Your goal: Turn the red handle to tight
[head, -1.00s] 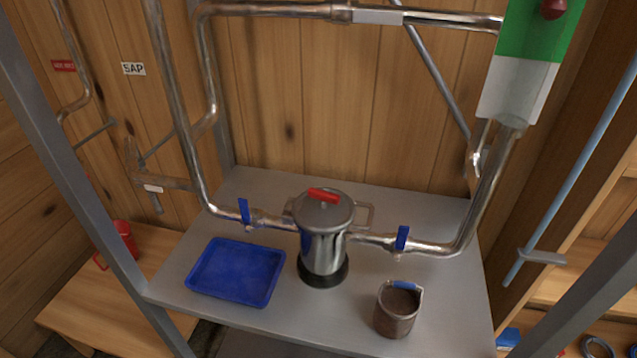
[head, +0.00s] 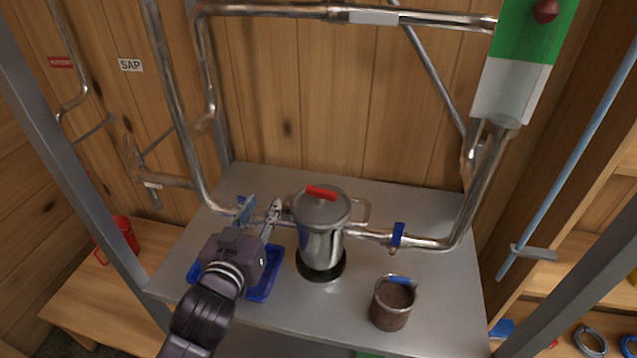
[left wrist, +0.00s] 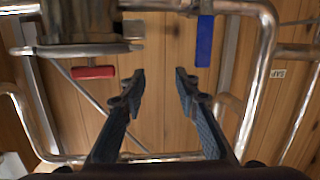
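The red handle (head: 321,192) is a short bar on top of the lidded metal pot (head: 322,235), which stands on a dark round base at the middle of the grey table. The red handle also shows in the left wrist view (left wrist: 93,72), to the left of the fingers. My left gripper (head: 260,210) is open and empty, left of the pot near the left blue valve lever. It is apart from the red handle. In the left wrist view the two fingers (left wrist: 157,78) are spread with only wall between them. My right gripper is not in view.
Pipes join the pot on both sides. The right one has a blue lever (head: 397,235); the left blue lever (left wrist: 204,40) is close to my fingers. A blue tray (head: 262,291) lies under my left arm. A brown bucket (head: 392,305) stands at front right.

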